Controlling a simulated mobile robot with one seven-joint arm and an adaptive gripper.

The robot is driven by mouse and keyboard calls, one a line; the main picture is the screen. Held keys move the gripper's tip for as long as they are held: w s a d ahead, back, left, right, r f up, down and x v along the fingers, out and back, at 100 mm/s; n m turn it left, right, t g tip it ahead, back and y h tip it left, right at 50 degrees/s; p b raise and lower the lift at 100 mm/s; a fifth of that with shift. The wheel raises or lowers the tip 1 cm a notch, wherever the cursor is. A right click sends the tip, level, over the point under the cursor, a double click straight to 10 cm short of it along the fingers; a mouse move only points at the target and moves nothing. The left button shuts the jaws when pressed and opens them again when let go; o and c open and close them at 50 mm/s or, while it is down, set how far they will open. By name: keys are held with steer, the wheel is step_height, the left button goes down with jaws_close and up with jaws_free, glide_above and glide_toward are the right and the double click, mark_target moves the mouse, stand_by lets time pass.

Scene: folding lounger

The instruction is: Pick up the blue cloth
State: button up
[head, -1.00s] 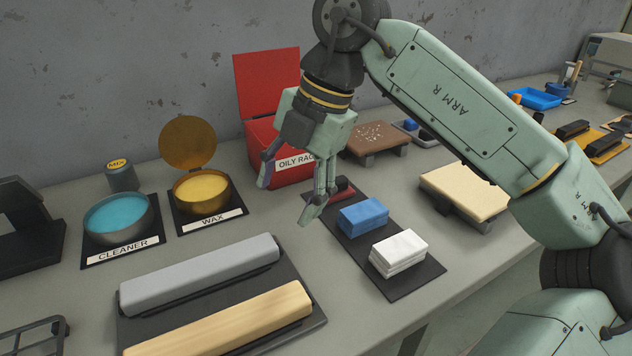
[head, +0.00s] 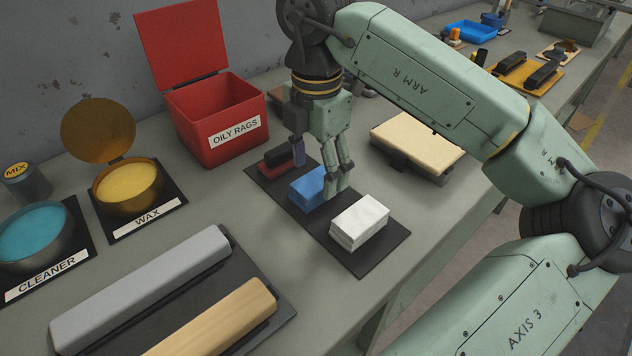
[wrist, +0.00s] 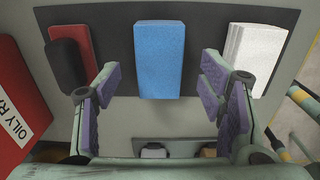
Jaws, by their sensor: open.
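The blue cloth (head: 308,188) is a folded block lying on a dark mat (head: 372,255), between a dark red item and a white folded cloth. In the wrist view the blue cloth (wrist: 158,60) is in the upper middle, ahead of and between the spread fingers. My gripper (head: 318,178) is open and empty, with its fingers pointing down at the cloth; one finger hides part of the cloth in the head view. The wrist view shows purple pads on the open gripper (wrist: 160,92). I cannot tell the exact height of the fingertips above the cloth.
The white cloth (head: 359,222) and the dark red item (head: 277,165), with a black part, flank the blue cloth closely. A red open bin labelled OILY RAGS (head: 215,120) stands behind left. A cream padded block (head: 418,138) lies to the right.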

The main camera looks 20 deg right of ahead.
mark_target(316, 180)
steer(key=shift+f, duration=1.6)
steer(key=shift+c, duration=0.2)
steer(key=c, duration=1.2)
